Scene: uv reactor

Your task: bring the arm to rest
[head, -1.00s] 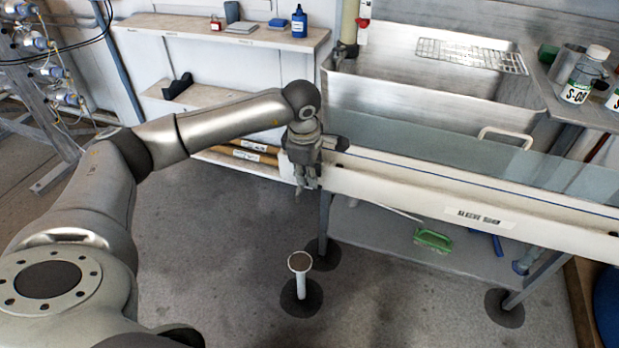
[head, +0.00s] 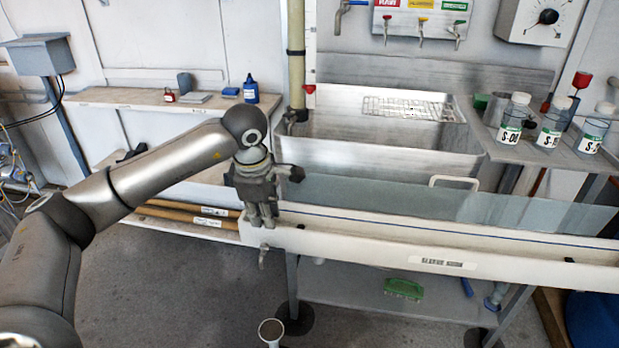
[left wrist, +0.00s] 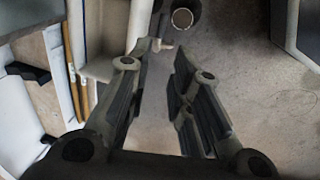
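My left arm reaches in from the left in the head view. My left gripper (head: 263,222) points down at the left end of the white labelled trough (head: 440,250), partly covering it. In the left wrist view the fingers of my left gripper (left wrist: 167,52) stand apart, with bare floor between them and nothing held. A small spout (head: 264,257) hangs below the trough end, just under the gripper in the head view. I cannot tell whether the gripper touches the trough. My right gripper is not in view.
A floor drain pipe (head: 271,332) stands below the trough end. A metal basin (head: 390,140) with a wire rack (head: 410,108) is behind. Labelled bottles (head: 550,122) stand on the right shelf. A shelf (head: 130,97) is at the left. Floor left of the trough is clear.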

